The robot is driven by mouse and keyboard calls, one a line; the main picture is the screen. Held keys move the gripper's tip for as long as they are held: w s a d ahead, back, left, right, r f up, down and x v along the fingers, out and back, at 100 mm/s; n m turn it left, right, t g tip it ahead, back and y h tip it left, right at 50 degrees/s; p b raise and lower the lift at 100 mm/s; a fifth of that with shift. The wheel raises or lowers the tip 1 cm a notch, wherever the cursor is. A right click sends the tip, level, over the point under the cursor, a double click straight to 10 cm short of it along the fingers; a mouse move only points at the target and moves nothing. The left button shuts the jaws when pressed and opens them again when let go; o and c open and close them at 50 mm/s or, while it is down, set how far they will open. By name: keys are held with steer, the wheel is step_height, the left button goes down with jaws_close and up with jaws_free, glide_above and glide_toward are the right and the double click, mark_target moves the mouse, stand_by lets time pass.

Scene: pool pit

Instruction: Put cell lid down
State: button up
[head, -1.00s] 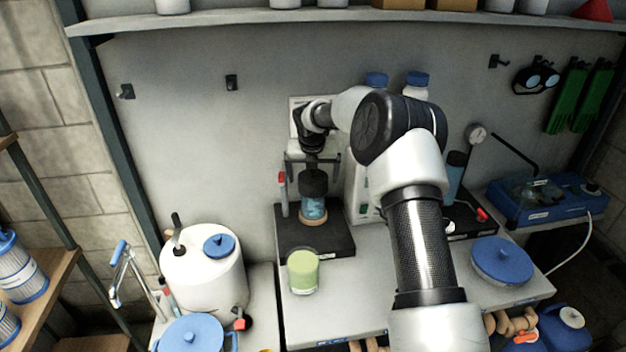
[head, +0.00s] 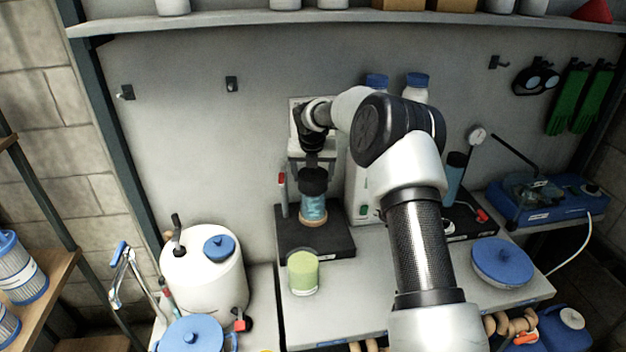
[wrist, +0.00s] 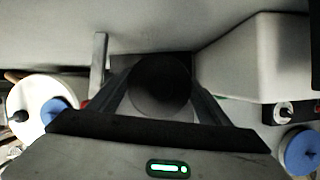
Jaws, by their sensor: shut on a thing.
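The cell lid (head: 313,182) is a dark, round cap, and it also shows as a dark disc in the wrist view (wrist: 161,85). My gripper (head: 313,168) is shut on it, with one finger on each side in the wrist view. Directly below the lid is a clear cell (head: 313,208) with blue contents, upright on a tan ring on a black base (head: 335,243). The lid is at the cell's top; I cannot tell whether it is fully seated.
A beaker of green liquid (head: 303,273) stands in front of the black base. A white cabinet-like unit (head: 360,185) is close on the right. A red-topped probe (head: 283,190) stands close on the left. A white tank (head: 205,275) is farther left.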

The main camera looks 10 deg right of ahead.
step_height(320, 180, up, 8)
steer(key=shift+r, duration=0.25)
steer(key=shift+d, duration=0.1)
steer(key=s+d+f+m+h+b, duration=0.15)
steer(key=s+d+f+b, duration=0.45)
steer(key=s+d, duration=0.7)
steer(key=s+d+f+m+b, duration=0.4)
steer(key=s+d+f, duration=0.5)
steer(key=s, duration=0.7)
steer(key=shift+n+g, duration=0.4)
steer(key=shift+n, duration=0.05)
steer(key=f+b, duration=0.2)
steer(key=f, duration=0.1)
steer(key=s+f+b, duration=0.1)
steer(key=f, duration=0.1)
steer(key=shift+d+f, duration=0.2)
steer(key=shift+d, duration=0.15)
steer(key=shift+f+b, duration=1.2)
steer(key=shift+f, duration=0.9)
